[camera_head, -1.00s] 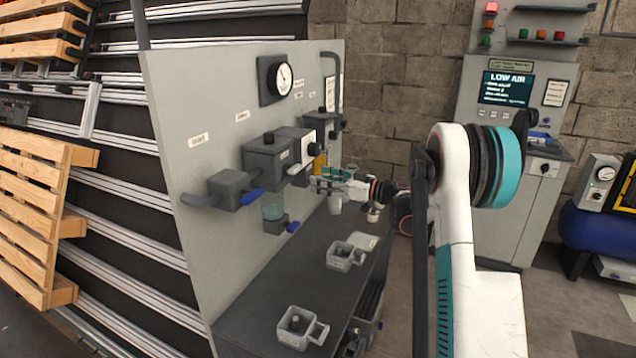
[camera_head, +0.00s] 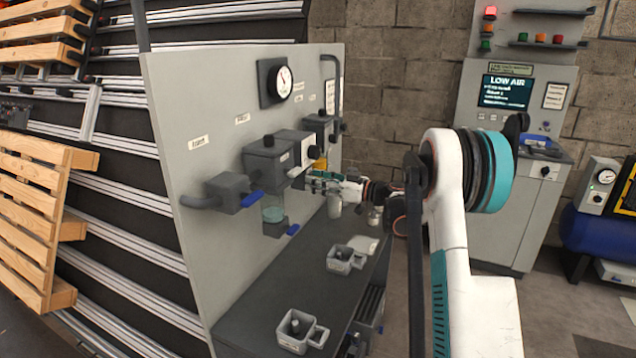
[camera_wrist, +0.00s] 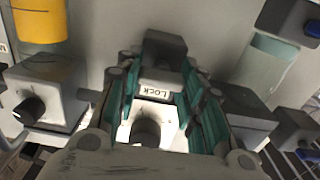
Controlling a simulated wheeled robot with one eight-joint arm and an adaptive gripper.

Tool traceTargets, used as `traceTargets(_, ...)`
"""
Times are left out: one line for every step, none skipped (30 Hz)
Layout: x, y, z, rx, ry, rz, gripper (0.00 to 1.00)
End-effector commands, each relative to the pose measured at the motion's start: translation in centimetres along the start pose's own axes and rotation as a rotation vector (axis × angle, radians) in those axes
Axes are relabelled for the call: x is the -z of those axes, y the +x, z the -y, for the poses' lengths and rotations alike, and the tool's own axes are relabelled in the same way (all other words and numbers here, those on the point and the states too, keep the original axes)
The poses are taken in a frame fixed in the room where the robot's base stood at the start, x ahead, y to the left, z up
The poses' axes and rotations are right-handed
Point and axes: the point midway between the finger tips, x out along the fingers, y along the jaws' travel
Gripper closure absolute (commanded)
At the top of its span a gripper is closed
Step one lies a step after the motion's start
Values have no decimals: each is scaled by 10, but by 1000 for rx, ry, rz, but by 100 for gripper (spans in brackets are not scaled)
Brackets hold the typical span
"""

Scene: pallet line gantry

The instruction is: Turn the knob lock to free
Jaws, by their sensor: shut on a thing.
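The lock (camera_wrist: 155,91) carries a white label reading "Lock" and shows between my gripper's teal fingers in the wrist view. A dark grey block (camera_wrist: 165,48) stands just beyond the label, near the fingertips. My gripper (camera_wrist: 158,78) is shut on the lock knob, with a finger on each side of it. In the head view my gripper (camera_head: 312,183) is at the grey panel, below the boxes with the black dial. There the fingers and boxes hide the lock, and I cannot read its turn angle.
The grey panel (camera_head: 200,170) carries a gauge (camera_head: 280,82), a blue lever (camera_head: 252,198) and a yellow part (camera_wrist: 38,22). A black dial (camera_wrist: 30,110) is left of my fingers. Cups stand on the dark bench (camera_head: 270,310). A screen (camera_head: 507,91) reads "LOW AIR".

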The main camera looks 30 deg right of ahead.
Motion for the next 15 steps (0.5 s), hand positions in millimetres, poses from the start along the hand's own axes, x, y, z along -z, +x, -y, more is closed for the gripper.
traceTargets(0,0,0,0,8,0,88)
traceTargets(0,0,0,0,14,0,88)
traceTargets(0,0,0,0,26,0,88)
traceTargets(0,0,0,0,37,0,88)
traceTargets(0,0,0,0,49,0,88)
traceTargets(0,0,-1,0,69,0,88)
traceTargets(0,0,-1,0,85,0,88)
traceTargets(0,0,-1,0,104,0,88)
traceTargets(0,0,-1,0,130,0,88)
traceTargets(0,0,-1,0,151,0,88)
traceTargets(0,0,-1,0,175,0,88)
traceTargets(0,0,-2,0,208,0,88)
traceTargets(0,0,-2,0,235,0,88)
traceTargets(0,0,-2,0,262,0,88)
traceTargets(0,0,-2,0,299,0,88)
